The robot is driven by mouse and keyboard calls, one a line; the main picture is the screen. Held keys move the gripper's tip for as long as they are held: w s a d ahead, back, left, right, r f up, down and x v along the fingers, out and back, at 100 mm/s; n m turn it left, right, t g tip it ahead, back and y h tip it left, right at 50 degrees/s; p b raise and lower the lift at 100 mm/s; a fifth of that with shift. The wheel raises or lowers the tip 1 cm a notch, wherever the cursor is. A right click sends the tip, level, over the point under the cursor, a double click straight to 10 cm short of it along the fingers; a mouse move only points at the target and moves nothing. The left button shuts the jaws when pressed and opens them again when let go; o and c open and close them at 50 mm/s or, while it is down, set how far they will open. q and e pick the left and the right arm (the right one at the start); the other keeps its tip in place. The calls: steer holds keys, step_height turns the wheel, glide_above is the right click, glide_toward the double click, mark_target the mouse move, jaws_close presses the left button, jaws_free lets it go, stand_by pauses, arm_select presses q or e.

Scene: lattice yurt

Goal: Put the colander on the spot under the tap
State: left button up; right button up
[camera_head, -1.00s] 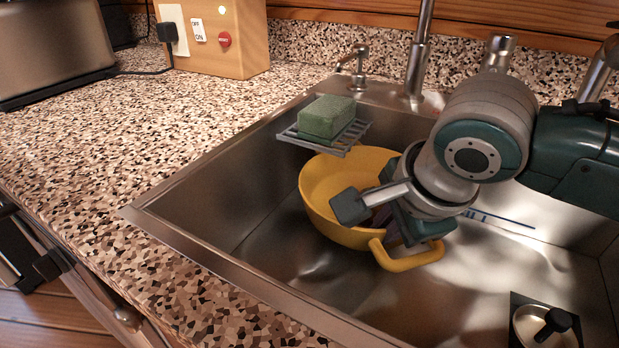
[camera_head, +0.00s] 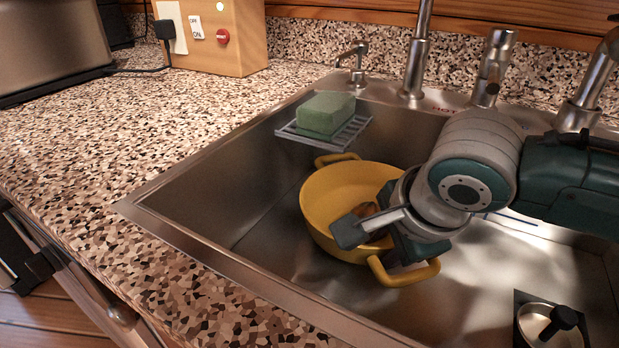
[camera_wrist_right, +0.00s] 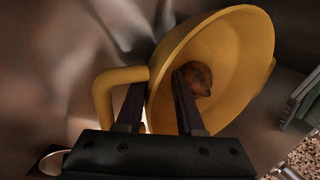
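The yellow colander (camera_head: 322,215) sits low in the metal sink, roughly upright. One handle (camera_head: 405,275) points to the front right and the other to the back left. Its spot relative to the tap (camera_head: 417,60) is in front of it and a little left. My right gripper (camera_wrist_right: 160,95) is at the colander's rim beside the front handle. In the right wrist view one finger is outside the wall and one inside, with a gap visible between the inner finger and the rim. A brownish round thing (camera_wrist_right: 198,78) lies inside the bowl. My left gripper is out of view.
A green sponge (camera_head: 325,112) lies on a wire rack (camera_head: 350,133) at the sink's back left wall. A drain plug (camera_head: 552,325) is at the sink's front right. The speckled counter (camera_head: 150,150) is clear to the left.

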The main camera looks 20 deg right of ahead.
steer(key=shift+r, duration=0.1)
steer(key=shift+s+r, duration=0.1)
steer(key=shift+r, duration=0.2)
steer(key=p+v, duration=0.5)
steer(key=v, duration=0.6)
steer(key=shift+r, duration=0.15)
steer(key=shift+s, duration=0.1)
steer(key=shift+o, duration=0.3)
